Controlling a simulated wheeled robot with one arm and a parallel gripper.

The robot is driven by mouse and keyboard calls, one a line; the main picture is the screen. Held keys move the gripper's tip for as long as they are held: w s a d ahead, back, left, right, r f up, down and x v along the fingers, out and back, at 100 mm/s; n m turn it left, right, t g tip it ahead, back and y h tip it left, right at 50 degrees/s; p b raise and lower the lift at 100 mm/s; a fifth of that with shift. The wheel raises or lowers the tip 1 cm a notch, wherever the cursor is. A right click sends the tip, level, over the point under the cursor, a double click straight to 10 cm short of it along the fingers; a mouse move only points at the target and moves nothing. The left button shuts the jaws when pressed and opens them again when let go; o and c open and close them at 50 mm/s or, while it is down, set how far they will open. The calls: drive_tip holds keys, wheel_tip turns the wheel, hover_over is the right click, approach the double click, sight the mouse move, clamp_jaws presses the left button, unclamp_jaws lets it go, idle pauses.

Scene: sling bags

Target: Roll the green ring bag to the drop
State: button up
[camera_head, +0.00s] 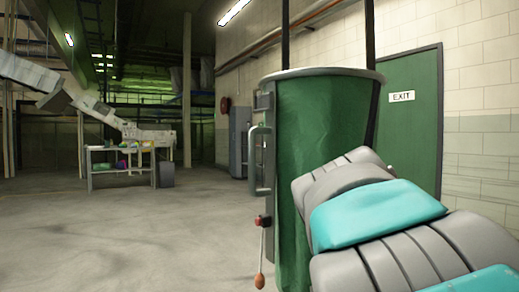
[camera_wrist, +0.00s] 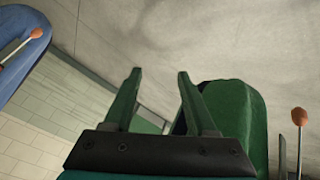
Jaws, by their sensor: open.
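The green ring bag (camera_head: 325,130) hangs open-topped from a metal ring on dark straps, right of centre in the head view. A grey bar handle (camera_head: 259,160) is on its left side, with a red knob and an orange toggle (camera_head: 260,281) on a cord below. My arm covers its lower right. In the wrist view my gripper (camera_wrist: 159,75) is open, with nothing between its fingers. Green fabric (camera_wrist: 232,105), seemingly this bag, shows behind the right finger, with an orange toggle (camera_wrist: 299,117) beside it. The head view does not clearly show my gripper. I cannot identify the drop.
A blue bag (camera_wrist: 28,45) with an orange-tipped cord is at the wrist view's upper left. A sorting table (camera_head: 120,170) stands under a sloping conveyor (camera_head: 75,95) at the back left. A grey cabinet (camera_head: 239,140) and green exit door (camera_head: 425,125) line the wall. The left floor is clear.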

drive_tip(key=w+a+r+t+h, duration=0.2)
drive_tip(key=w+a+r, duration=0.1)
drive_tip(key=w+r, duration=0.4)
drive_tip(key=m+t+b, duration=0.1)
drive_tip(key=t, duration=0.9)
approach(250, 145)
drive_tip(key=x, duration=0.3)
drive_tip(key=shift+y, duration=0.3)
drive_tip(key=p+x, duration=0.2)
drive_tip(key=x, duration=0.6)
drive_tip(key=shift+d+r, duration=0.1)
clamp_jaws()
